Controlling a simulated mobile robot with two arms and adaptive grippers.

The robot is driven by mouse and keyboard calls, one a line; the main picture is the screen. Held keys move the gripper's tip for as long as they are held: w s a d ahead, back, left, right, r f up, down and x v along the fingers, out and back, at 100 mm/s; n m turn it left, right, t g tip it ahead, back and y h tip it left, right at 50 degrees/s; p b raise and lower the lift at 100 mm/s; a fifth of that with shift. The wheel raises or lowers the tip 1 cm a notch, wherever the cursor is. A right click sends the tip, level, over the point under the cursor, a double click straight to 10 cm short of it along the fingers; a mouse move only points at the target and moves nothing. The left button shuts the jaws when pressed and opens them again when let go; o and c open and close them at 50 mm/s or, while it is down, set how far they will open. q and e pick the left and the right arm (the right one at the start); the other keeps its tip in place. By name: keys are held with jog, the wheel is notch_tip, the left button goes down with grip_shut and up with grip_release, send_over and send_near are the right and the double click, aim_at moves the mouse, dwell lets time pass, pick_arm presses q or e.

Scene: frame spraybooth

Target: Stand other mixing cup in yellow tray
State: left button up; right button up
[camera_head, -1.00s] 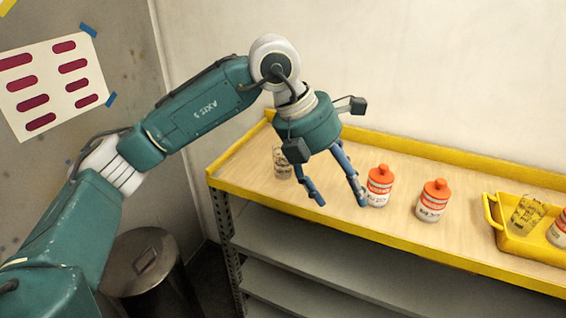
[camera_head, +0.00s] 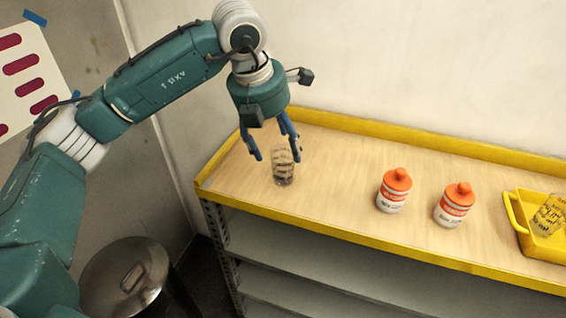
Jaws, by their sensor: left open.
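A clear mixing cup (camera_head: 284,169) with dark markings stands upright on the wooden shelf top at the left. My left gripper (camera_head: 276,152) is open, its blue fingers pointing down at the cup's upper part. One finger shows left of the cup and the other near its upper right; I cannot tell whether they touch it. The yellow tray (camera_head: 512,215) sits at the right edge of the view, cut off by the frame. Another clear cup (camera_head: 550,215) with dark markings is tilted inside it. My right gripper is not in view.
Two white bottles with orange caps, a left one (camera_head: 394,191) and a right one (camera_head: 454,206), stand between the cup and the tray. A yellow rim (camera_head: 360,241) edges the shelf. A lidded metal bin (camera_head: 127,278) stands at lower left.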

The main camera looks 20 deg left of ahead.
aim_at(283, 159)
pick_arm(q)
jog(key=p+x, duration=0.1)
jog(key=x, duration=0.3)
jog(key=p+x, duration=0.1)
jog(key=x, duration=0.1)
jog(key=shift+w+a+p, duration=0.15)
jog(key=shift+w+p, duration=0.15)
jog(key=shift+w+f, duration=0.15)
jog(key=shift+f, duration=0.2)
jog(key=c, duration=0.9)
